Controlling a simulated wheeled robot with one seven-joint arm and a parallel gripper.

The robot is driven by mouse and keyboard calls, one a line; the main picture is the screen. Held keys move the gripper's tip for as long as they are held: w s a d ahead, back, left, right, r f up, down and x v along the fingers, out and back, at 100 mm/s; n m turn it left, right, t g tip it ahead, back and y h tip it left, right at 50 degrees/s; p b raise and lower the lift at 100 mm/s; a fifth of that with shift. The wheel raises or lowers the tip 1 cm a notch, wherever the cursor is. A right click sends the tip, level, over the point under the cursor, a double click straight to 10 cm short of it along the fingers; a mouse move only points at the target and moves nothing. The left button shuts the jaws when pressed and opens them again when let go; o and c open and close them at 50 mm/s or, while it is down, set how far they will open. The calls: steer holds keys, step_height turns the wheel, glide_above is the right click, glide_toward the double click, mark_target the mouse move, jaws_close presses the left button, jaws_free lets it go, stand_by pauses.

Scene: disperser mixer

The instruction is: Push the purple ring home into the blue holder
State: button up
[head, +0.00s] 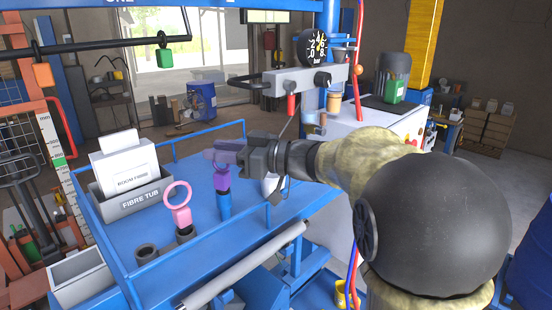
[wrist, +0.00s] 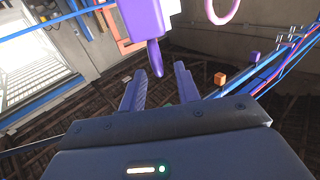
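The purple ring (head: 222,178) stands on top of the blue holder (head: 224,206) on the blue bench. It looks edge-on, so its hole does not show, and I cannot tell how deep it sits. My gripper (head: 214,154) is level, just above the purple ring in the head view. In the wrist view a purple piece (wrist: 140,18) with a narrow tip lies beyond my gripper (wrist: 159,84), in line with the gap between its fingers. The fingers are apart with nothing between them. Whether one touches the purple ring is unclear.
A pink ring (head: 178,196) stands in a dark holder (head: 186,234) to the left, with an empty dark socket (head: 147,254) beside it. The fibre tub (head: 140,202) is behind. A blue rail (head: 205,238) edges the bench (head: 122,232).

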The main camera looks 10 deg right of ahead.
steer(key=b+v, duration=0.4)
steer(key=v, duration=1.1)
steer(key=shift+s+b, duration=0.2)
steer(key=shift+b, duration=0.15)
steer(key=shift+d, duration=0.1)
